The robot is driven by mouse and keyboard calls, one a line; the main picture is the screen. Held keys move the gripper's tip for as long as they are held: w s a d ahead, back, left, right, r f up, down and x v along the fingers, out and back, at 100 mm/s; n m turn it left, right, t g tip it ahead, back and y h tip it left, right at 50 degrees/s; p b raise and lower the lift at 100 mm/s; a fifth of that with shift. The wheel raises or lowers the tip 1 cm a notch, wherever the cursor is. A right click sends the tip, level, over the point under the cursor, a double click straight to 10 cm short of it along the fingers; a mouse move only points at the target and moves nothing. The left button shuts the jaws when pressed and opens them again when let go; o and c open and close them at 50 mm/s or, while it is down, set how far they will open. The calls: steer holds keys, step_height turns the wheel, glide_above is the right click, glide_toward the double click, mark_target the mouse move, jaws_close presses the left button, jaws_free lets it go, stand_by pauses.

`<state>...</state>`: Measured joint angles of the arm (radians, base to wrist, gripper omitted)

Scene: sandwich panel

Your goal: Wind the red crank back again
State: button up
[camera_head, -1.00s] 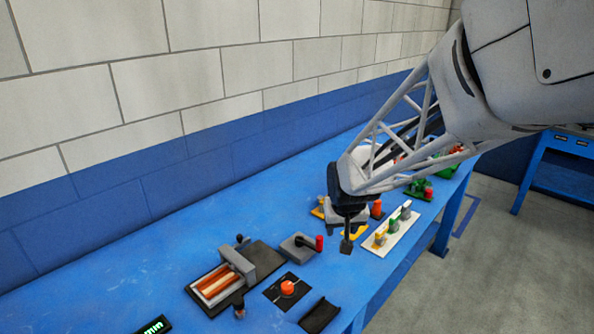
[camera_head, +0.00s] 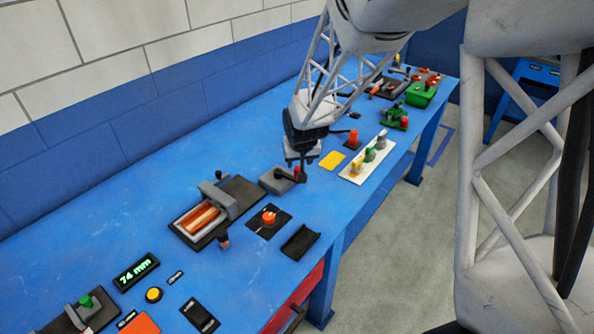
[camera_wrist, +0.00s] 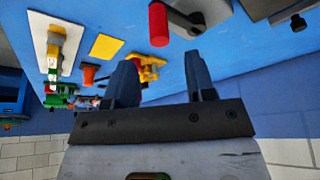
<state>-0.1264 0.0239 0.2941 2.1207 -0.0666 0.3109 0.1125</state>
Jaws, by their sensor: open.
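The crank is a grey box (camera_head: 274,181) with a black arm and a red handle. In the head view it is just below my gripper (camera_head: 299,168), which partly covers it, and a little of the red handle shows beside the fingers. In the wrist view the red handle (camera_wrist: 158,25) stands on the black crank arm (camera_wrist: 184,20), beyond my two dark fingertips (camera_wrist: 160,62). The fingers are spread apart with nothing between them. The handle looks apart from both fingers.
A grey slide unit with orange-brown bars (camera_head: 170,228) and an orange knob on a black plate (camera_head: 268,217) lie near the crank. A black cradle (camera_head: 300,243) is at the front edge. A yellow pad (camera_head: 332,160) and a white strip with coloured knobs (camera_head: 352,178) lie to the right.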

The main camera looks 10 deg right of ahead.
mark_target(298, 168)
steer(key=shift+f, duration=0.1)
steer(key=shift+x, duration=3.8)
jaws_close()
